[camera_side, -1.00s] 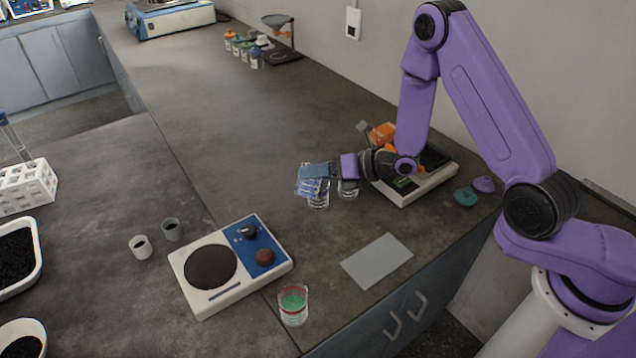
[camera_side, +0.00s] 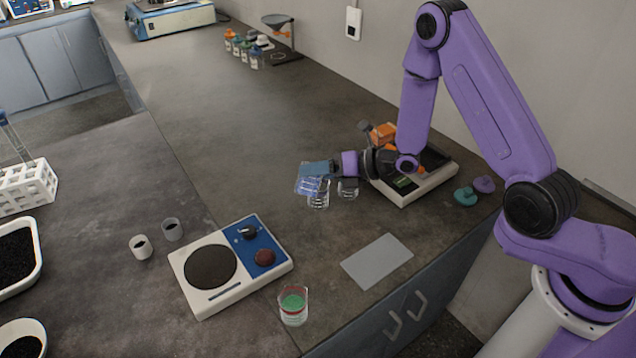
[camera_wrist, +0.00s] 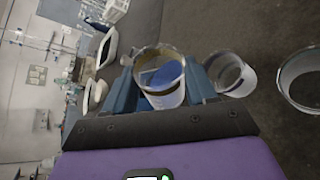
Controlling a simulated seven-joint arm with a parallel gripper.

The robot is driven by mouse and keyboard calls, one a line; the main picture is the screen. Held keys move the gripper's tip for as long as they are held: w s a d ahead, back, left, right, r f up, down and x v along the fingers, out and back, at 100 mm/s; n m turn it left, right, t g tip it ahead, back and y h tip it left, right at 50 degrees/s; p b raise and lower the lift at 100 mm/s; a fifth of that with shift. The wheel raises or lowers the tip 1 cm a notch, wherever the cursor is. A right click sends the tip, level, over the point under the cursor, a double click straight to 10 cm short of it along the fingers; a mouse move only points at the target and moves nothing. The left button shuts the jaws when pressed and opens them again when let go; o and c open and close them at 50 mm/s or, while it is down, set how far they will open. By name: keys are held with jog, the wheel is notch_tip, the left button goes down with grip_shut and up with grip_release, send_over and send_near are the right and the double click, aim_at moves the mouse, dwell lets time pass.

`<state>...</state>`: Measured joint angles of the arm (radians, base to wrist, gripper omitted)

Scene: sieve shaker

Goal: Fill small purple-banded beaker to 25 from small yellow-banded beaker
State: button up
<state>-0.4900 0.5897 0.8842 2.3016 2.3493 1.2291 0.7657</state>
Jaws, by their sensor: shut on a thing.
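My gripper (camera_side: 314,169) is shut on a small glass beaker (camera_wrist: 161,82) with blue contents. A brownish-yellow rim shows on it in the wrist view. In the side view, this held beaker (camera_side: 306,186) is tilted steeply with its mouth down to the left, beside and partly over a clear beaker (camera_side: 319,200) standing on the bench. Another clear beaker (camera_side: 348,190) stands just to the right. In the wrist view, two glass beakers (camera_wrist: 231,75) (camera_wrist: 303,80) stand to the right of the held one.
A balance (camera_side: 425,185) with an orange item stands behind my wrist. A hotplate-like device (camera_side: 225,265), a red-banded beaker (camera_side: 293,305) with green contents and a grey mat (camera_side: 377,261) lie toward the front.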

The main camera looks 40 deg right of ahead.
jog(key=shift+w+d+r+m, duration=0.1)
jog(key=shift+d+m, duration=0.05)
jog(key=shift+m, duration=0.15)
dwell(0.7)
jog(key=shift+f+m+g+y, duration=0.3)
jog(key=shift+f+m+y, duration=0.25)
jog(key=shift+m+y, duration=0.05)
dwell(1.9)
jog(key=shift+w+d+r+m+y, duration=0.1)
jog(key=shift+d+r+m+y, duration=0.1)
jog(key=shift+m+y, duration=0.25)
dwell(2.7)
jog(key=shift+a+f+n+h, duration=0.1)
jog(key=shift+a+n+h, duration=0.05)
jog(key=shift+n+h, duration=0.1)
jog(key=shift+a+r+n+h, duration=0.15)
jog(key=shift+r+n+h, duration=0.25)
jog(key=shift+n, duration=0.2)
jog(key=shift+s+a+n+h, duration=0.15)
jog(key=shift+s+n+h, duration=0.1)
jog(key=shift+n+h, duration=0.2)
jog(key=shift+s+a+f+n+t+h, duration=0.15)
jog(key=shift+a+f+n+t+h, duration=0.1)
jog(key=shift+n+t, duration=0.25)
